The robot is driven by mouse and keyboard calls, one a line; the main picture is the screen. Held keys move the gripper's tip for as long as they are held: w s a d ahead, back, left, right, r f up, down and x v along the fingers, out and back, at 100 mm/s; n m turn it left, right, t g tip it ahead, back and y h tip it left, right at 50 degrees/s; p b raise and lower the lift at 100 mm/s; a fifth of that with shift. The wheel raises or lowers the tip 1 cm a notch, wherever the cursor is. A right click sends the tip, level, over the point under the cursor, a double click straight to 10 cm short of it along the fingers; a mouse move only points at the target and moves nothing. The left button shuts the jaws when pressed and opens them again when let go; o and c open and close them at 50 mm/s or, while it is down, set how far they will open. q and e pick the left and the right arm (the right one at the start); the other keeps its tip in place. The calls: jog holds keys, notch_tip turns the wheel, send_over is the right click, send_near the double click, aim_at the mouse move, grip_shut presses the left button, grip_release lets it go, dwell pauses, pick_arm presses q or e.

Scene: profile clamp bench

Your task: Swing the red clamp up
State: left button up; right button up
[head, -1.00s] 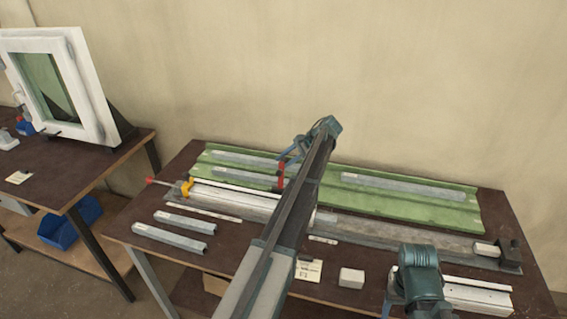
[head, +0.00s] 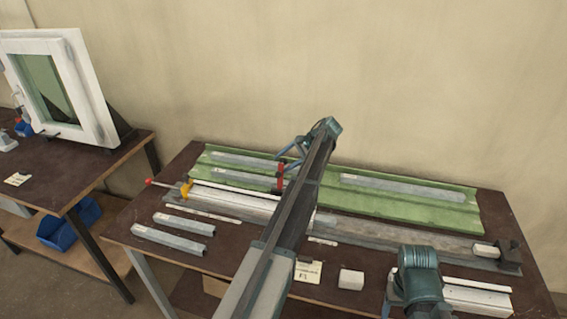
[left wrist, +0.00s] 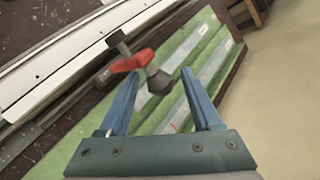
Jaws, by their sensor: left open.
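The red clamp (left wrist: 128,63) shows in the left wrist view as a red lever with a black knob at one end and a dark knob at the other. The dark end lies between and just beyond the fingertips of my left gripper (left wrist: 158,76), which is open and does not hold it. In the head view the red clamp (head: 281,183) is a small red piece behind the rail, partly hidden by my arm. My left gripper (head: 289,155) is just above it. My right wrist is at the lower right; its fingers are not clear.
A green board (head: 400,206) with grey profiles lies at the back. A long pale rail (head: 235,200) with a yellow end clamp (head: 186,189) runs in front of it. Two loose profiles (head: 172,238) and a white block (head: 351,279) lie nearer the front edge.

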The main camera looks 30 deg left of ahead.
pick_arm(q)
jog(key=p+v, duration=0.9)
jog(key=v, duration=0.4)
jog(key=shift+d+r, duration=0.2)
jog(key=shift+d, duration=0.05)
jog(key=s+d+f+t+h+b, duration=0.1)
jog(key=s+d+f+h, duration=0.1)
jog(key=s+d, duration=0.8)
jog(key=s+d+f+t+h+b, duration=0.1)
jog(key=s+d+f, duration=0.4)
jog(key=s+d, duration=0.5)
jog(key=s+d+f+t+h+b, duration=0.1)
jog(key=s+d+f+h+b, duration=0.1)
jog(key=s+d, duration=0.8)
jog(key=s+f+h, duration=0.1)
jog(key=s+h, duration=0.1)
jog(key=s, duration=0.5)
jog(key=shift+s+d+f+t, duration=0.2)
jog(key=shift+s+f+t, duration=0.1)
jog(key=shift+s, duration=0.1)
